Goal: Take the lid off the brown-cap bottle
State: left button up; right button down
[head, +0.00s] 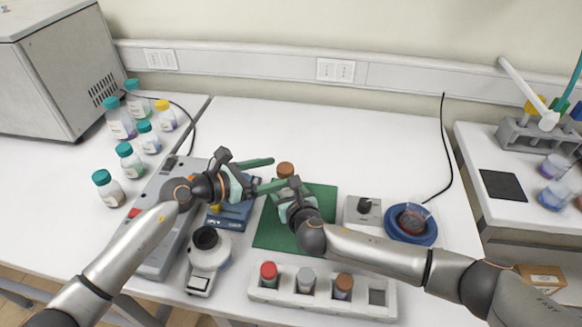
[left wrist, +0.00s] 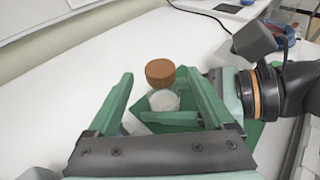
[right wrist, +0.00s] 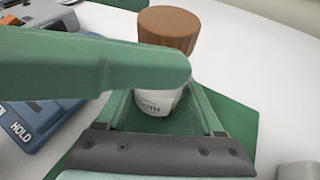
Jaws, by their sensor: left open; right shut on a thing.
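The brown-cap bottle stands upright above the green mat (head: 322,196); its brown cap (head: 286,170) shows best in the left wrist view (left wrist: 160,72). My right gripper (head: 284,192) is shut on the bottle's body (right wrist: 155,108), below the cap. My left gripper (head: 279,172) is open, its two fingers reaching to either side of the cap, with visible room between in the left wrist view. In the right wrist view one left finger (right wrist: 90,62) crosses in front and hides the join of cap and bottle.
A white rack (head: 322,305) at the front holds red-, grey- and brown-capped bottles, with an empty slot at right. A microscope-like device (head: 206,255) and blue scale (head: 232,213) stand left. A blue dish device (head: 411,223) is right. The table behind is clear.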

aim_at(291, 167)
pick_arm(q)
jog(key=x, duration=0.6)
jog(key=shift+w+d+f, duration=0.1)
jog(key=shift+w+d, duration=0.05)
jog(key=shift+d, duration=0.1)
grip_shut()
dwell(0.5)
jog(key=shift+a, duration=0.1)
dwell(0.7)
jog(key=shift+r, duration=1.1)
pick_arm(e)
grip_release()
pick_arm(q)
notch_tip(291, 167, up, 4)
jog(key=shift+r, duration=0.1)
